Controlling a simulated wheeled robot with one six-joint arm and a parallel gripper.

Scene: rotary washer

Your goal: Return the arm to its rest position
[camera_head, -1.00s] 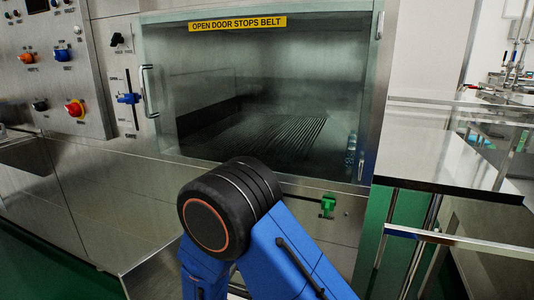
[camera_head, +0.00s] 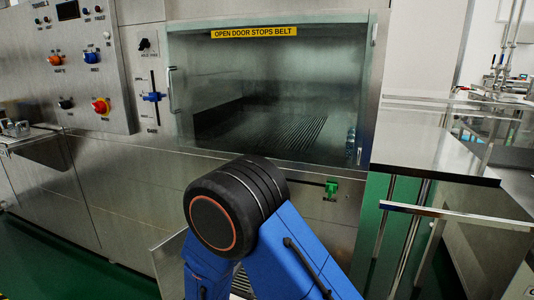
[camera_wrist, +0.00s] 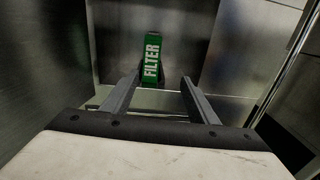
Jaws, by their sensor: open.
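My arm, blue with a black round joint, is folded in front of the machine in the head view. My gripper (camera_wrist: 152,95) shows in the wrist view with its two grey fingers apart and nothing between them. Beyond the fingertips stands a green block lettered FILTER (camera_wrist: 151,60), apart from the gripper as far as I can tell. My gripper is hidden behind my arm or out of frame in the head view.
The washer's glass door (camera_head: 275,95) is shut, with a belt behind it. A control panel (camera_head: 75,60) with knobs and a blue lever (camera_head: 153,97) is at the left. A small green handle (camera_head: 331,188) sits below the door. A steel counter (camera_head: 430,155) juts out at the right.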

